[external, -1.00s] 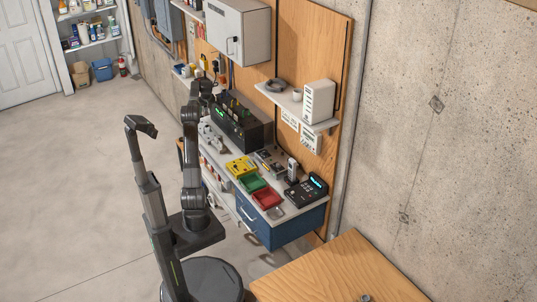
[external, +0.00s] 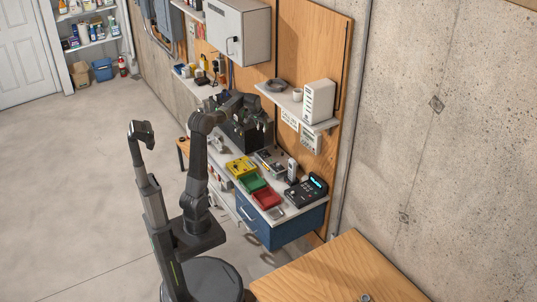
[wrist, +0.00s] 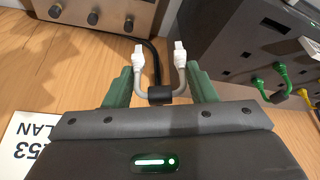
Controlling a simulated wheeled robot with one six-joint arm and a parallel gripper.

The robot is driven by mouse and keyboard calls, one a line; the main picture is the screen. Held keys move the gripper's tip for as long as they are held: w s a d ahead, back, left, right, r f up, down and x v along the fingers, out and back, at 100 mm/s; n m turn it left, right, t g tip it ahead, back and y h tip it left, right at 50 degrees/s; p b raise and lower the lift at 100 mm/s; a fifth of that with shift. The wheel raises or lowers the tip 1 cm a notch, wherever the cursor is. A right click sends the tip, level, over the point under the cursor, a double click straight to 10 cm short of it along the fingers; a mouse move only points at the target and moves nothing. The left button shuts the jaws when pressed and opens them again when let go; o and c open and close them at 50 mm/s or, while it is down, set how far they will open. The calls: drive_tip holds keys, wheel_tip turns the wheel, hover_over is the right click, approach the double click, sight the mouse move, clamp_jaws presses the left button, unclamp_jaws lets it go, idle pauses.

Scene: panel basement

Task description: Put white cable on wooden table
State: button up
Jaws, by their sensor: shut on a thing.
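The white cable (wrist: 180,72) is a short loop with two white plugs and a black band at its middle. It sits between the green fingers of my gripper (wrist: 160,78), which is shut on it. In the external view my gripper (external: 262,116) is at the wall bench, in front of the black box and below the wall shelf; the cable is too small to make out there. The wooden table (external: 335,275) is at the bottom right of the external view, well away from my gripper.
A wall shelf (external: 297,108) juts out nearby. Green plugs (wrist: 283,80) sit in a dark box. Open floor lies left.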

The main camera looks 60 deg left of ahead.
drive_tip(key=s+d+f+m+h+p, duration=0.15)
drive_tip(key=d+m, duration=0.25)
drive_tip(key=d, duration=1.4)
drive_tip(key=d+f+m+h+p, duration=0.1)
drive_tip(key=d+f+m, duration=0.25)
drive_tip(key=d, duration=1.45)
drive_tip(key=s+d+f+m+h+p, duration=0.15)
drive_tip(key=d+m, duration=0.35)
drive_tip(key=d, duration=1.3)
drive_tip(key=s+d+f+m+g+h+b, duration=0.1)
drive_tip(key=s+d+f+m, duration=0.15)
drive_tip(key=s+d, duration=0.55)
drive_tip(key=s+d+f+m, duration=0.1)
drive_tip(key=s+d+f, duration=0.35)
drive_tip(key=d, duration=0.65)
drive_tip(key=s+d+f+m+g+h+b, duration=0.1)
drive_tip(key=s+d+f+m, duration=0.1)
drive_tip(key=s+d, duration=0.65)
drive_tip(key=x, duration=0.3)
drive_tip(key=a+p+x, duration=0.1)
drive_tip(key=x, duration=0.2)
drive_tip(key=a+f+p+x, duration=0.1)
drive_tip(key=x, duration=0.3)
drive_tip(key=shift+s, duration=0.1)
drive_tip(key=shift+f, duration=0.2)
drive_tip(key=shift+f, duration=0.1)
